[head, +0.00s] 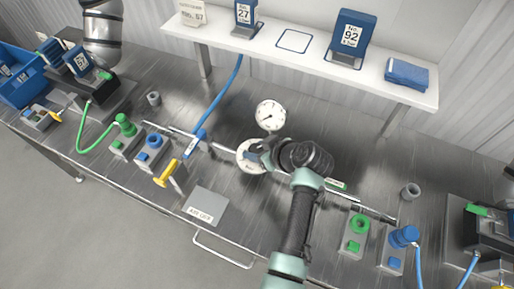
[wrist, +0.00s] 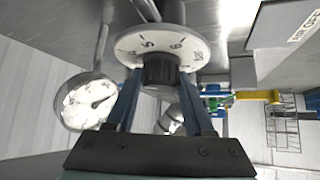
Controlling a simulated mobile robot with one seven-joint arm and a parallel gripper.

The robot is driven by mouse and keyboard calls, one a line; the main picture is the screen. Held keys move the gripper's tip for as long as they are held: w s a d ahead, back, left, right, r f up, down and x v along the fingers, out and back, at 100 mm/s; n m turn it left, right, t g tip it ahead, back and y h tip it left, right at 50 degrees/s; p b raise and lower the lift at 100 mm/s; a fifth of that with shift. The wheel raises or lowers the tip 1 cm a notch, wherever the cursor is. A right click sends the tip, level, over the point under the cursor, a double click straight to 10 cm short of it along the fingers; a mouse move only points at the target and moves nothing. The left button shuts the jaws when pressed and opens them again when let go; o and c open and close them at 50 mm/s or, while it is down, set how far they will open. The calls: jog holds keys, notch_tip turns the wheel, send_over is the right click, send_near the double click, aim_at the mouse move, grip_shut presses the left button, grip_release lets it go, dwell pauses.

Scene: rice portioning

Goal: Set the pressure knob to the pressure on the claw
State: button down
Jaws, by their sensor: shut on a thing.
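The pressure knob is a dark ribbed grip (wrist: 160,70) in front of a white round dial (wrist: 125,46). The dial shows the numerals 5 and 6 in the wrist view. In the head view the dial (head: 246,163) sits on the bench, partly hidden by my arm. My gripper (head: 263,157) is shut on the knob, with one blue finger on each side of it in the wrist view. A white round gauge with a dark needle (head: 270,115) stands just behind the dial. It also shows in the wrist view (wrist: 90,103). I cannot tell which thing is the claw.
A grey AIR OFF plate (head: 207,203) lies front left. Green and blue hose fittings stand on both sides.

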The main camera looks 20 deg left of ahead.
jog(key=shift+s+r+m+t+p, duration=0.1)
jog(key=shift+m+t+p, duration=0.3)
jog(key=shift+m, duration=0.1)
jog(key=shift+m+h, duration=0.3)
jog(key=shift+h, duration=0.1)
jog(key=shift+c, duration=1.4)
grip_release()
jog(key=shift+d, duration=0.1)
jog(key=b+v, duration=0.1)
jog(key=v, duration=1.1)
jog(key=shift+s+d+r, duration=0.15)
jog(key=shift+s+d, duration=0.1)
